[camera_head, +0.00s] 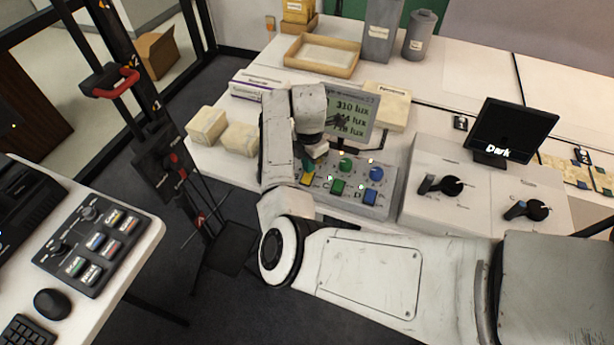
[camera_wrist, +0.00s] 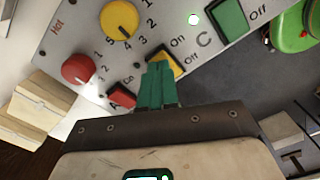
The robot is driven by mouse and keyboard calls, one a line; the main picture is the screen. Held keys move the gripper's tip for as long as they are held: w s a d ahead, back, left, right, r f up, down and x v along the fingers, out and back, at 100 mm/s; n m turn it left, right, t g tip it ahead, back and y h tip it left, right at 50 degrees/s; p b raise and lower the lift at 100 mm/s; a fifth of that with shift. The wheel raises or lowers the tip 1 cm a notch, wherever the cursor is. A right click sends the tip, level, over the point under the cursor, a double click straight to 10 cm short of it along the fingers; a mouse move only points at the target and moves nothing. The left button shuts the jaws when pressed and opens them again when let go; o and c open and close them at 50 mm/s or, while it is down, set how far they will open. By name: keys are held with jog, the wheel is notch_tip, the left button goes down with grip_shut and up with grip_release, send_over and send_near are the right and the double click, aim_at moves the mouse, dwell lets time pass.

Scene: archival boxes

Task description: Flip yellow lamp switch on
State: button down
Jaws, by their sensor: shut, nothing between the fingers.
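The yellow lamp switch (camera_wrist: 168,62) is a yellow rocker on a grey panel, with "On" and "Off" printed beside it. It also shows in the head view (camera_head: 307,179). My gripper (camera_wrist: 158,70) has green fingers pressed together and empty. Their tips overlap the near part of the yellow switch in the wrist view; I cannot tell if they touch it. The fingers hide part of the rocker, and its position is unclear. In the head view my gripper (camera_head: 309,164) is just above the switch.
A yellow knob (camera_wrist: 120,19), red knob (camera_wrist: 78,68), red switch (camera_wrist: 122,97) and green switch (camera_wrist: 229,20) surround it. A lux display (camera_head: 357,114) stands behind the panel. Tan boxes (camera_head: 207,125) lie to the left. Two panels with black knobs (camera_head: 440,186) stand right.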

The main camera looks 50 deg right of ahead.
jog(key=shift+f, duration=0.8)
dwell(0.4)
jog(key=shift+r, duration=0.1)
notch_tip(320, 180, up, 7)
jog(key=p, duration=0.8)
dwell(0.7)
jog(key=s+d+m+h, duration=0.1)
jog(key=s+m, duration=0.1)
jog(key=s, duration=0.1)
jog(key=s+d+m+h+b, duration=0.1)
jog(key=s+m, duration=0.2)
jog(key=s, duration=0.1)
jog(key=s+d+f+m+h+b, duration=0.1)
jog(key=s+d+m, duration=0.1)
jog(key=s, duration=0.1)
jog(key=shift+s+f+m, duration=0.1)
jog(key=shift+s+m, duration=0.2)
jog(key=shift+m, duration=0.1)
jog(key=s+a+f+m+t+y+b, duration=0.1)
jog(key=s+a+f+m+y+b, duration=0.1)
jog(key=s+a+m, duration=0.7)
jog(key=s+a, duration=0.6)
jog(key=a, duration=0.4)
jog(key=shift+s+y, duration=0.4)
